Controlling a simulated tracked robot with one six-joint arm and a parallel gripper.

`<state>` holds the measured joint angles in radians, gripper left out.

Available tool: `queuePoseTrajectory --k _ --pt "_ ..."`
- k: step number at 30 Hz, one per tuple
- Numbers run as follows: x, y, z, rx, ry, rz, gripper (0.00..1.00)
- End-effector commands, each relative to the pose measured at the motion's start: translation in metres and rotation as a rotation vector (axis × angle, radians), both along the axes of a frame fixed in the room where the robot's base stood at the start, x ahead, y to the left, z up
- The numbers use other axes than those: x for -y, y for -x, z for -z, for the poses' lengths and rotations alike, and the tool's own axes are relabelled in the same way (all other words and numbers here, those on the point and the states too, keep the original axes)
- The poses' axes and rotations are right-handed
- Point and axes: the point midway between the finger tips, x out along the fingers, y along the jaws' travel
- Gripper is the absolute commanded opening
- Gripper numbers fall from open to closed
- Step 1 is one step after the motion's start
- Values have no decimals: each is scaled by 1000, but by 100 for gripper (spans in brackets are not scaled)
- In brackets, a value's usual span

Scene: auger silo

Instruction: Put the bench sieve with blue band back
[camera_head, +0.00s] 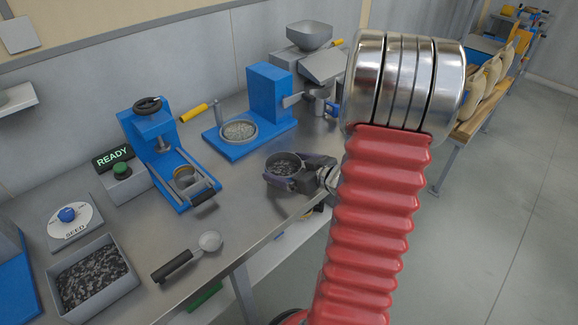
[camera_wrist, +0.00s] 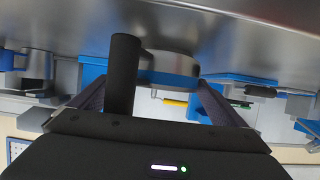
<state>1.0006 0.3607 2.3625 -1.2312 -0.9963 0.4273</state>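The bench sieve with the blue band (camera_head: 284,163) is a round metal pan with dark grain inside, above or on the bench near its front edge. In the wrist view, its blue band (camera_wrist: 170,78) shows under a metal rim, beside a dark upright grip (camera_wrist: 123,72). My gripper (camera_head: 292,173) has a finger on either side of the sieve and appears closed against it. In the wrist view, my gripper (camera_wrist: 155,92) has the sieve between its fingertips. I cannot tell whether the sieve touches the bench.
A blue stand (camera_head: 272,95) with a grain-filled round dish (camera_head: 239,131) is behind the sieve. A blue press (camera_head: 150,125) stands left. A scoop (camera_head: 207,242), a grey seed bin (camera_head: 118,288) and a seed dial (camera_head: 70,220) are at front left. A grey hopper (camera_head: 309,35) stands behind.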

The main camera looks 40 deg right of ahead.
Motion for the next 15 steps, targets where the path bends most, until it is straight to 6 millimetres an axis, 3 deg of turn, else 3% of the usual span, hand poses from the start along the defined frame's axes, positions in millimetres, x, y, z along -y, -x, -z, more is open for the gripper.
queuePoseTrajectory --k 12,15 --pt "0 0 -3 0 1 0 100" --pt "1 7 -5 0 0 2 100"
